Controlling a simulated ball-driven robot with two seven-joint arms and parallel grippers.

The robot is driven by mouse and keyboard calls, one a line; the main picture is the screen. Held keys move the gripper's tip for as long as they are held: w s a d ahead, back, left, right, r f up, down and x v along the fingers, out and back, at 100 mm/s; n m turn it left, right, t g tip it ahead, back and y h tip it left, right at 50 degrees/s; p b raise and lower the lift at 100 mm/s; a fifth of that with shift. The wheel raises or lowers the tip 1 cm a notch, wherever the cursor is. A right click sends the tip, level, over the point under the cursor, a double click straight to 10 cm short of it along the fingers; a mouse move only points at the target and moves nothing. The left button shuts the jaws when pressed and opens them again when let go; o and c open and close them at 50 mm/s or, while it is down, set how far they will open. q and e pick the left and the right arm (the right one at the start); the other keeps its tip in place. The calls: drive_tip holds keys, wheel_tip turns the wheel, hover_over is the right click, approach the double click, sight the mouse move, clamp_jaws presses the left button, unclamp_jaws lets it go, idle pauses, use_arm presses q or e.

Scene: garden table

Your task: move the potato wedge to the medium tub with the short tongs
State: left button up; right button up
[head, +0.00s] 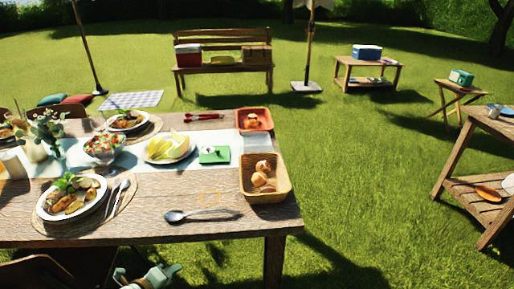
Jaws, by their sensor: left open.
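My left gripper (147,278) is at the bottom edge, low in front of the table, open and empty. My right gripper is not in view. Red tongs (203,117) lie at the table's far edge, apart from my gripper; I cannot tell their length class. An orange-red tub (255,119) stands at the far right corner. A pale, see-through tub (257,142) is just nearer. I cannot tell which is the medium tub. No single potato wedge can be made out; the near plate (75,203) holds food with yellowish pieces that may be wedges.
A tan basket of rolls (264,195) stands at the table's right edge. A large spoon (202,215) lies near the front. A plate of yellow pieces (168,147), a green card (214,154) and a salad bowl (104,147) fill the middle. Lawn (360,180) is open at right.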

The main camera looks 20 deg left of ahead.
use_arm(q)
drive_tip(key=s+f+n+g+y, duration=0.2)
drive_tip(key=s+f+n+g, duration=0.3)
drive_tip(key=s+f+n, duration=1.1)
drive_tip(key=s+d+f+n+g, duration=0.1)
drive_tip(key=s+d+f, duration=0.1)
drive_tip(key=s+d, duration=0.3)
drive_tip(key=s+d+f+n+g+h+p, duration=0.1)
drive_tip(key=s+d, duration=0.4)
drive_tip(key=s, duration=0.7)
drive_tip(key=s+d+f+n+g, duration=0.1)
drive_tip(key=s+d+f+g, duration=0.2)
drive_tip(key=s, duration=0.6)
wheel_tip(320, 180, down, 2)
drive_tip(key=shift+s+d+f+h, duration=0.25)
drive_tip(key=shift+s+d+h, duration=0.15)
drive_tip(key=shift+d, duration=0.55)
